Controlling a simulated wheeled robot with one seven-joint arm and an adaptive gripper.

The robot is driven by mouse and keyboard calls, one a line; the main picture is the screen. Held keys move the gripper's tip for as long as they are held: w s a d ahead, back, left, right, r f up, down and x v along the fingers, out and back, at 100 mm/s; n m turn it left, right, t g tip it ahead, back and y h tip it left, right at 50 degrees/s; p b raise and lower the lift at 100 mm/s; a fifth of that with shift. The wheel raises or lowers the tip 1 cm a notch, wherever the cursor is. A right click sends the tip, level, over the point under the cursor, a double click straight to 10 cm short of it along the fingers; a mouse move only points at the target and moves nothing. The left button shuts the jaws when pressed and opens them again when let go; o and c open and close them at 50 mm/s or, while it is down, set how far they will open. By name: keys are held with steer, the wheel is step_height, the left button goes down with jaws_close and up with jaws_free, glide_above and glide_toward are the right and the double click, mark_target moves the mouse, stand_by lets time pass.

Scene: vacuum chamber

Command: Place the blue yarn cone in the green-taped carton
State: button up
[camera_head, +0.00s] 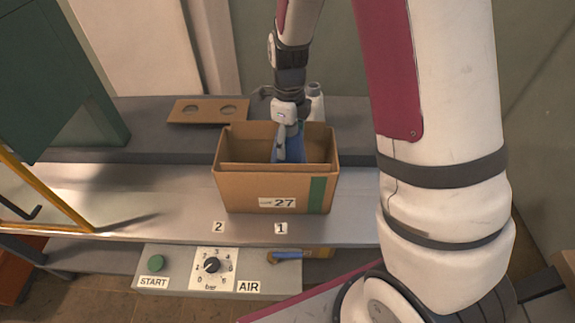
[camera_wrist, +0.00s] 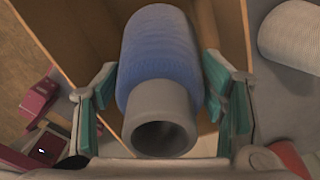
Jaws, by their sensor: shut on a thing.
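The blue yarn cone (camera_head: 291,148) is inside the opening of the green-taped carton (camera_head: 245,184), partly hidden by the front wall. The carton is open, with a green tape strip on its front right and a label reading 27. My gripper (camera_head: 288,132) reaches down into the carton from above. In the wrist view my gripper (camera_wrist: 161,105) has its teal-padded fingers on both sides of the blue yarn cone (camera_wrist: 160,55), shut on it, with the grey hollow end of its core toward the camera. Whether the cone touches the carton floor is hidden.
The carton stands on a metal bench (camera_head: 150,200). A brown board with two holes (camera_head: 208,110) lies behind on a dark ledge, and a white container (camera_head: 316,103) stands behind the carton. A control panel (camera_head: 200,268) is at the front. The bench left of the carton is clear.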

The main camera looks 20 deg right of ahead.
step_height(320, 180, down, 9)
steer(key=shift+f, duration=0.15)
stand_by(0.4)
steer(key=shift+f, duration=0.15)
steer(key=o, duration=1.9)
steer(key=shift+o, duration=0.2)
